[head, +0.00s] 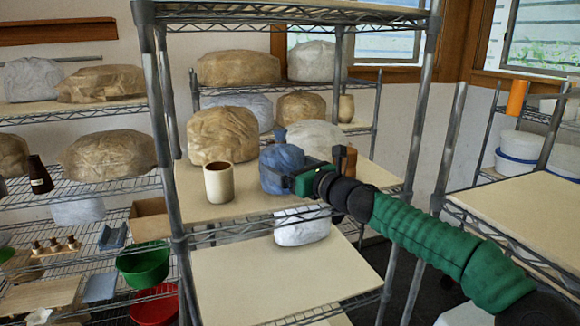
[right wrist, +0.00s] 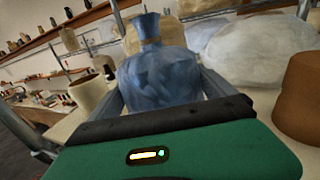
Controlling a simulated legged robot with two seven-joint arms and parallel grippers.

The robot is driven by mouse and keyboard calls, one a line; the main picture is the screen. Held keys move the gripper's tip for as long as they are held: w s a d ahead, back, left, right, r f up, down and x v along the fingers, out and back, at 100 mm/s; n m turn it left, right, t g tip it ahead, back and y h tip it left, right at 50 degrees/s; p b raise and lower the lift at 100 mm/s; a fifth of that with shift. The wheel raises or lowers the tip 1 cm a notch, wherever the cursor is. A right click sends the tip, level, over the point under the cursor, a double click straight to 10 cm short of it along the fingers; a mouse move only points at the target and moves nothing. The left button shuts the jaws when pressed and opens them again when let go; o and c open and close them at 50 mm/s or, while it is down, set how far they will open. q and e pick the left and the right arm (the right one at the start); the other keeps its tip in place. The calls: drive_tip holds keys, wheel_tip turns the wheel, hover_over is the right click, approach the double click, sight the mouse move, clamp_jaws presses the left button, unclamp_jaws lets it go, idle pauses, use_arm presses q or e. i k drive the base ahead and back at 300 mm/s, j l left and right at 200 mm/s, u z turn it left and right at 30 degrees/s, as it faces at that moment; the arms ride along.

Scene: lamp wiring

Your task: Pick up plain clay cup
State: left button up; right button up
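A plain beige clay cup (head: 219,184) stands upright on the middle shelf, left of my right gripper; it also shows at the left in the right wrist view (right wrist: 90,93). My right gripper (head: 285,178) is at a blue bottle-shaped vessel (head: 280,163), to the right of the cup and apart from it. In the right wrist view, the fingers lie on both sides of the blue vessel (right wrist: 158,75). I cannot tell whether they press on it. The vessel looks upright, its base near the shelf board. My left gripper is not in view.
The shelf board (head: 195,209) is clear in front of the cup. A rack post (head: 165,130) stands close to its left. Wrapped clay lumps (head: 222,134) sit behind it. A brown cylindrical piece (right wrist: 298,100) stands right of the gripper. A white wrapped lump (head: 302,226) lies below.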

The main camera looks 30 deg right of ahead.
sight(219, 175)
drive_tip(key=k, duration=0.85)
